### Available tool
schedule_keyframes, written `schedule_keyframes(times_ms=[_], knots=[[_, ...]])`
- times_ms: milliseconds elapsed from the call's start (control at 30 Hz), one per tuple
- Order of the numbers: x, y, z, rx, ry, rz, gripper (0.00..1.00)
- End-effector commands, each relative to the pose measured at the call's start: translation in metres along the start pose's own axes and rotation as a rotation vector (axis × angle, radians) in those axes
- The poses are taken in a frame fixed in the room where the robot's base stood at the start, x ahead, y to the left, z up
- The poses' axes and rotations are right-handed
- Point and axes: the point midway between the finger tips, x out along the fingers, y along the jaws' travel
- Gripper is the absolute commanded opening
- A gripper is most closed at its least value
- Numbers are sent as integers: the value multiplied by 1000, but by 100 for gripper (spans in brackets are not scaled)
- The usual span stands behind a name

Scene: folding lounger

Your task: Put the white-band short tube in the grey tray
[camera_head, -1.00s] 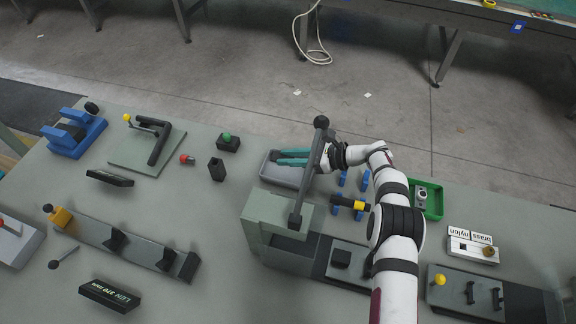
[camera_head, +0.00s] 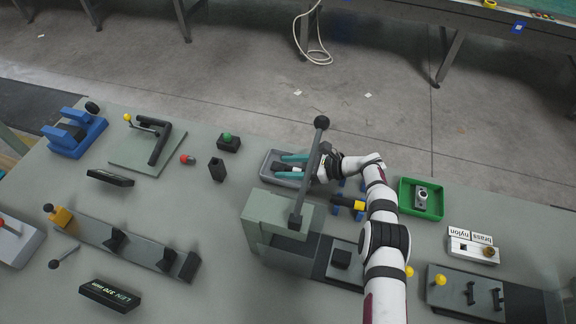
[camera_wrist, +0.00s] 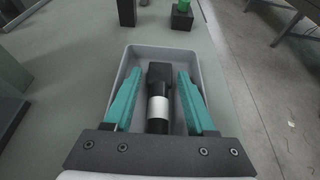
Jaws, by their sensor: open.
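The white-band short tube (camera_wrist: 158,109) lies in the grey tray (camera_wrist: 209,62) in the wrist view. It is black with a white band round its middle. My gripper (camera_wrist: 157,82) is open, with one teal finger on each side of the tube and visible gaps between. In the head view my gripper (camera_head: 289,164) is over the grey tray (camera_head: 265,167), and the tube shows only in part between the fingers. Whether the tube's near end touches my gripper is hidden.
A press with a long lever (camera_head: 310,170) stands just in front of the tray. Blue stands hold a yellow-banded black tube (camera_head: 346,203). A green tray (camera_head: 432,207) with a metal part is to the right. Small black blocks stand left of the grey tray.

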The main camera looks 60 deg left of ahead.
Motion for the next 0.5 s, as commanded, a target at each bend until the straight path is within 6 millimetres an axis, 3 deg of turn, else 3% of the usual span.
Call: schedule_keyframes(times_ms=[133, 400, 500], knots=[[-16, -1, 2, 0, 0, -3, 56], [-91, -1, 2, 0, 0, -4, 56], [-109, -1, 2, 0, -1, -3, 56]])
